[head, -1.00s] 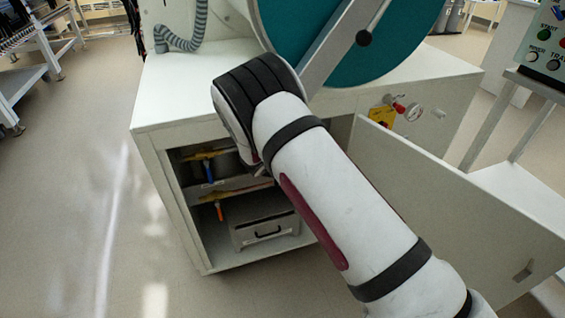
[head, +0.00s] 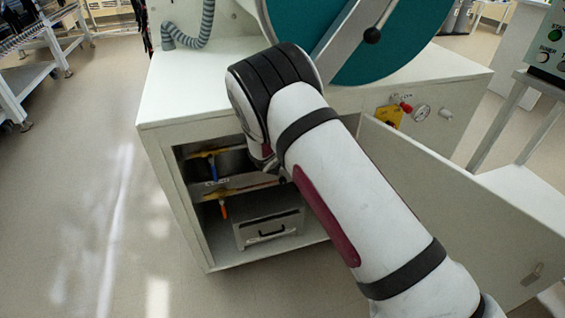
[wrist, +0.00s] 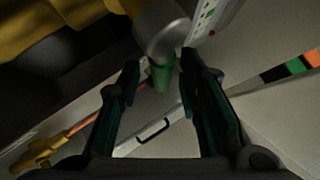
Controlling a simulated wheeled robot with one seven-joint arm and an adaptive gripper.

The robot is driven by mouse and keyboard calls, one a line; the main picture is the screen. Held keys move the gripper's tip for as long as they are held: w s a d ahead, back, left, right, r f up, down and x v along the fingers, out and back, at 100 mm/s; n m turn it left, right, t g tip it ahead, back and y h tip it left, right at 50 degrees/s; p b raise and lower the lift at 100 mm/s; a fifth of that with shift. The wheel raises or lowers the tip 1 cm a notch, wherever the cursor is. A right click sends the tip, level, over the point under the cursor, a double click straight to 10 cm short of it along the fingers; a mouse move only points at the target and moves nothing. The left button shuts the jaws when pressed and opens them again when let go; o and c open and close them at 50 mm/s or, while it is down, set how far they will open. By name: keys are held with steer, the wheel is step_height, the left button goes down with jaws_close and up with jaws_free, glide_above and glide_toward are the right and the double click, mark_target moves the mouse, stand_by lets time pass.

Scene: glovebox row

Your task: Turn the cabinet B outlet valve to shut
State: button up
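Inside the open cabinet, one valve has a blue handle (head: 213,171) pointing down and another below it has an orange handle (head: 224,211), also pointing down. Both sit on yellow pipework. In the wrist view the orange handle (wrist: 85,127) lies at the lower left beside a yellow fitting (wrist: 38,155). My gripper (wrist: 160,64) is open, its dark fingers on either side of a green grip (wrist: 162,74) below a grey rounded body (wrist: 163,30). Contact cannot be told. In the head view my arm hides the gripper. I cannot read which valve is the outlet.
The cabinet door (head: 440,185) stands open on the right. A drawer box with a black handle (head: 271,232) sits on the cabinet floor. Floor at left is clear.

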steer(key=s+a+r, duration=0.1)
steer(key=s+a, duration=0.1)
steer(key=s, duration=0.5)
steer(key=s+a+r, duration=0.2)
steer(key=s, duration=0.6)
steer(key=shift+r, duration=0.25)
stand_by(0.3)
